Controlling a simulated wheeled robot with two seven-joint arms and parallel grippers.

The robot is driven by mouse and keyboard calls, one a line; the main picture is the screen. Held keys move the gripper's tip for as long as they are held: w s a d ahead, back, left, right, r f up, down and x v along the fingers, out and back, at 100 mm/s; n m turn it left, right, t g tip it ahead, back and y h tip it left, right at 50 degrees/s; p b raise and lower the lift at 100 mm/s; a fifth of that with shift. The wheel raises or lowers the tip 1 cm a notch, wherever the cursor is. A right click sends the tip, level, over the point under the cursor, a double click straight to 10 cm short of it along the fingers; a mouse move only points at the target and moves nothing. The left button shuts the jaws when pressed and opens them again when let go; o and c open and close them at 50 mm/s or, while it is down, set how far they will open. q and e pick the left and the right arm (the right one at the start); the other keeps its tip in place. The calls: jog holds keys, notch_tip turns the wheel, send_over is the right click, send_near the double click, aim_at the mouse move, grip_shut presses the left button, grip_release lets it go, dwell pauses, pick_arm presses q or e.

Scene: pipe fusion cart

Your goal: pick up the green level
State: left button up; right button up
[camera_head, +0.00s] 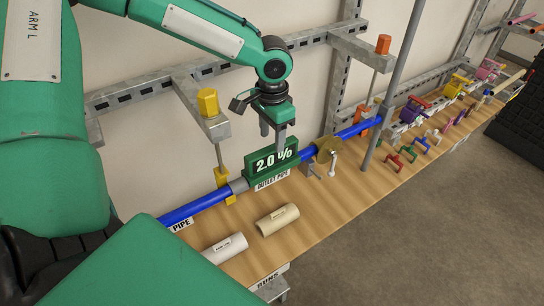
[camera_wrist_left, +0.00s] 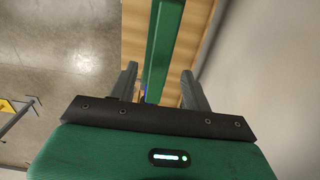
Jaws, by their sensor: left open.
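The green level (camera_head: 272,163), with a "2.0 %" display on its face, sits on the blue pipe (camera_head: 205,203) above the wooden bench. My left gripper (camera_head: 273,138) is directly above it, pointing down, with a finger reaching to its top edge. In the left wrist view the green level (camera_wrist_left: 165,45) runs as a bar between the two spread fingers of my left gripper (camera_wrist_left: 160,88). The gripper is open; I cannot tell whether a finger touches the level. My right gripper is not in view.
A white pipe piece (camera_head: 225,248) and a beige one (camera_head: 277,219) lie on the bench (camera_head: 330,205). A yellow-knobbed clamp (camera_head: 208,105) stands left of the level, a brass disc (camera_head: 328,149) right. A grey upright post (camera_head: 391,90) and several coloured valves are farther right.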

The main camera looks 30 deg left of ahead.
aim_at(272, 148)
pick_arm(q)
notch_tip(272, 148, down, 3)
jog(key=shift+f+p, duration=0.1)
jog(key=shift+p, duration=0.55)
jog(key=shift+f, duration=0.65)
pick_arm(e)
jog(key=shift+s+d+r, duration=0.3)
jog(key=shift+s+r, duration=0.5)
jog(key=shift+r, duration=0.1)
pick_arm(q)
grip_shut()
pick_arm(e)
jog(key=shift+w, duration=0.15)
